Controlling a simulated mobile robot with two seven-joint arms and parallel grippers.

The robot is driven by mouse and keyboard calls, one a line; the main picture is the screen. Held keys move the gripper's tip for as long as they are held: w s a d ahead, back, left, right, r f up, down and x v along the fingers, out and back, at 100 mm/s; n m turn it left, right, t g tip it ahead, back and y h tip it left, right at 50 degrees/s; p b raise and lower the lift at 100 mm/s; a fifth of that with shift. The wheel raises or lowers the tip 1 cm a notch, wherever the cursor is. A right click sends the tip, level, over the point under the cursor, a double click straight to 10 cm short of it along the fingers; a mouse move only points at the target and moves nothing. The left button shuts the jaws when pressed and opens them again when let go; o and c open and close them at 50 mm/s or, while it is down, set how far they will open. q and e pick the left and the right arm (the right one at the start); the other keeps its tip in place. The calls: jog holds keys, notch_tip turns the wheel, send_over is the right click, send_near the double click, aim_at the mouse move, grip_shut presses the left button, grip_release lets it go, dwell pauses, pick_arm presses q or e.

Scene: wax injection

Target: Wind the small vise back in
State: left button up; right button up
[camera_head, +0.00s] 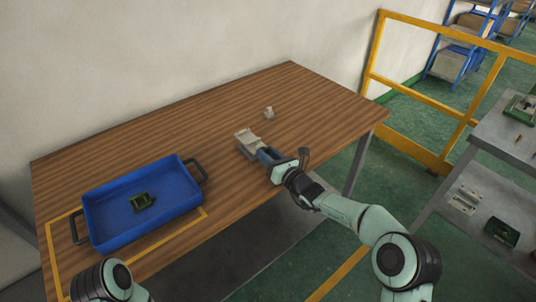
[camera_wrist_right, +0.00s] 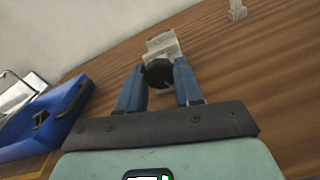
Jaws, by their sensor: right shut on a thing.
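The small grey vise (camera_head: 246,141) stands on the wooden table, right of its middle. In the right wrist view the vise (camera_wrist_right: 162,45) lies straight ahead of the fingers, with a round black knob (camera_wrist_right: 158,73) on its near end. My right gripper (camera_head: 267,155) reaches in from the right at the table's front edge. Its blue fingers stand on either side of the knob and are shut on it. The knob's far side and the vise's screw are hidden. My left gripper is out of view; only part of my left arm shows at the bottom left.
A blue tray (camera_head: 98,231) with a dark green part (camera_head: 143,202) inside stands at the table's left. A small pale piece (camera_head: 268,113) stands behind the vise. A yellow railing (camera_head: 415,82) and a grey bench (camera_head: 497,163) are to the right. The table's back is clear.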

jog(key=shift+m+p, duration=0.3)
jog(key=shift+m, duration=0.7)
jog(key=o, duration=1.1)
jog(key=shift+c, duration=0.2)
jog(key=shift+s+d, duration=0.1)
jog(key=v, duration=1.3)
jog(key=shift+d, duration=0.1)
